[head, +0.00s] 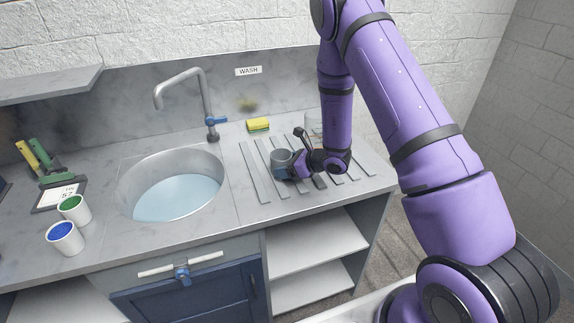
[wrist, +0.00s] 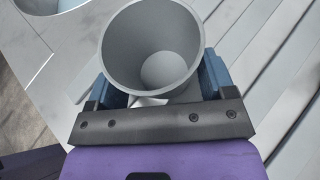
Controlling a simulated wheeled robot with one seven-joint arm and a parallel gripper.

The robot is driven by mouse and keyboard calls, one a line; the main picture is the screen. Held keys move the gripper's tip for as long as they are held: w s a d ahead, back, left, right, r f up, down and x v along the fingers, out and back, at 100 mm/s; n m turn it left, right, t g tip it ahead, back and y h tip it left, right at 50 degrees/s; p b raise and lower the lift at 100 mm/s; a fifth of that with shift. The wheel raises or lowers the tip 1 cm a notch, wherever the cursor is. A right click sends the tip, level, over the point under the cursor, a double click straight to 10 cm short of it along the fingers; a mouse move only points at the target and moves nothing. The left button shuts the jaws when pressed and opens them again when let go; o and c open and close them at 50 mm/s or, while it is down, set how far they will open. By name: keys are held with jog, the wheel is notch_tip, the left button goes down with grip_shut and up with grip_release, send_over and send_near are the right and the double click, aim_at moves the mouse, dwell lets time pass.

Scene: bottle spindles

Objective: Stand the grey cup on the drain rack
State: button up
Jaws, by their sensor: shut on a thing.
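The grey cup (head: 281,160) is at the drain rack (head: 255,173), right of the sink, in the head view. In the wrist view the grey cup (wrist: 152,50) is empty, its open mouth facing the camera, between the two blue fingers of my gripper (wrist: 160,85). My gripper (head: 293,168) is shut on the cup from the right side in the head view. The cup looks upright and over the slats; I cannot tell whether its base touches them.
The round sink (head: 172,186) holds water, with a tap (head: 208,105) behind it. A yellow sponge (head: 258,125) lies behind the rack. A clear container (head: 313,122) stands behind my arm. A blue-filled cup (head: 65,238) and a green-filled cup (head: 74,210) stand left of the sink.

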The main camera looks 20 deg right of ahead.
jog(key=shift+f, duration=0.15)
jog(key=o, duration=1)
jog(key=shift+r, duration=0.2)
jog(key=v, duration=1.2)
jog(key=s+a+r+n+g, duration=0.25)
jog(key=s+r+n, duration=0.2)
jog(key=r, duration=0.25)
jog(key=s+a+r+n+g+y, duration=0.1)
jog(key=s+a+r+n+g, duration=0.1)
jog(key=s+a+r+n, duration=0.4)
jog(key=s+a+r+n+g, duration=0.1)
jog(key=s+r+n+g, duration=0.2)
jog(key=r, duration=0.6)
jog(key=shift+s+d+r+n+t+h, duration=0.7)
jog(key=shift+s+d+r+n+h, duration=0.55)
jog(key=shift+s+r+n+h, duration=1.15)
jog(key=shift+s+d+r+n+t+h, duration=0.65)
jog(key=shift+s+d+r+n+h, duration=0.55)
jog(key=shift+s+n, duration=1.4)
jog(key=shift+s+d+r+n+t+h, duration=0.7)
jog(key=shift+s+d+r+n+h, duration=1.1)
jog(key=shift+s, duration=1.55)
